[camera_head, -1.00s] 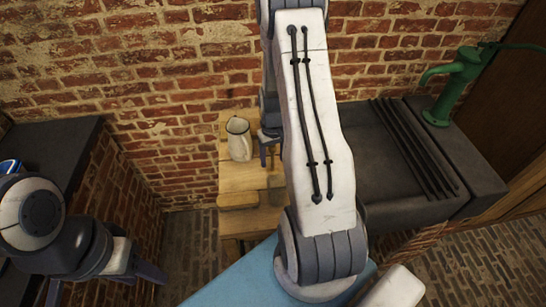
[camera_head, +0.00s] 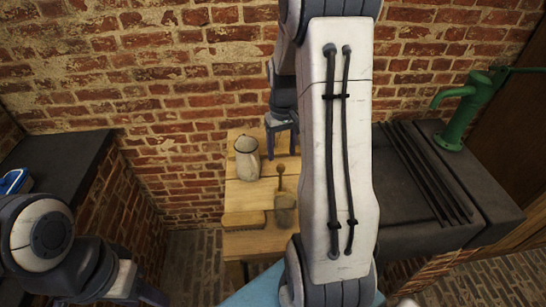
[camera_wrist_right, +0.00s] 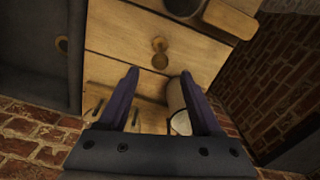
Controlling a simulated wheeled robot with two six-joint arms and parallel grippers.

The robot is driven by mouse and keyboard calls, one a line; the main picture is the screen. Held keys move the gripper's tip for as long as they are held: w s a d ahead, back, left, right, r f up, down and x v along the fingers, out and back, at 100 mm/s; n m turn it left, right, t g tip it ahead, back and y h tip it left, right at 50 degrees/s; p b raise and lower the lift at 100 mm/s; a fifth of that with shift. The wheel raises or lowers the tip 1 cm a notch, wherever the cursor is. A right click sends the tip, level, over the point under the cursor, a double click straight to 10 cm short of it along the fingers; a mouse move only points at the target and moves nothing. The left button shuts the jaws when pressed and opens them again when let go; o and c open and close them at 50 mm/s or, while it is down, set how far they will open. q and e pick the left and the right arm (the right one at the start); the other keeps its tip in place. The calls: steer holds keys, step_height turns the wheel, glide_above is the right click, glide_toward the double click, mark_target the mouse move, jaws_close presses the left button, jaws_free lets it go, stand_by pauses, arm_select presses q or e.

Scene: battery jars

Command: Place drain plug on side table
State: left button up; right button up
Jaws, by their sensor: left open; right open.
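The drain plug (camera_head: 281,179), a small brass-brown piece with a rounded knob on top, stands on the wooden side table (camera_head: 241,196). In the right wrist view the drain plug (camera_wrist_right: 160,52) stands beyond the fingertips, in line with the gap between them. My right gripper (camera_head: 281,146) is open and empty above the table, apart from the plug; its two fingers also show in the right wrist view (camera_wrist_right: 159,75). My left gripper (camera_head: 150,296) is at the lower left, away from the table and partly cut off by the frame edge.
A brown pot (camera_head: 285,210) and a wooden block (camera_head: 243,220) are at the table's front. A dark stone sink (camera_head: 400,205) with a green pump (camera_head: 464,110) stands right.

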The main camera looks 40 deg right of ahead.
steer(key=shift+r, duration=0.15)
steer(key=s+a+r+n, duration=0.2)
steer(key=a+r+n, duration=0.1)
steer(key=a, duration=0.7)
steer(key=s+a+r+n, duration=0.1)
steer(key=a+r+n, duration=0.1)
steer(key=a, duration=0.9)
steer(key=s+a+r+n, duration=0.1)
steer(key=s+a+n, duration=0.1)
steer(key=s+a, duration=0.3)
steer(key=s+a+n+y, duration=0.1)
steer(key=s+a+n, duration=0.2)
steer(key=s+a, duration=0.3)
steer(key=s, duration=0.4)
steer(key=shift+s+r+n, duration=0.3)
steer(key=shift+s+r, duration=0.05)
steer(key=shift+s, duration=0.05)
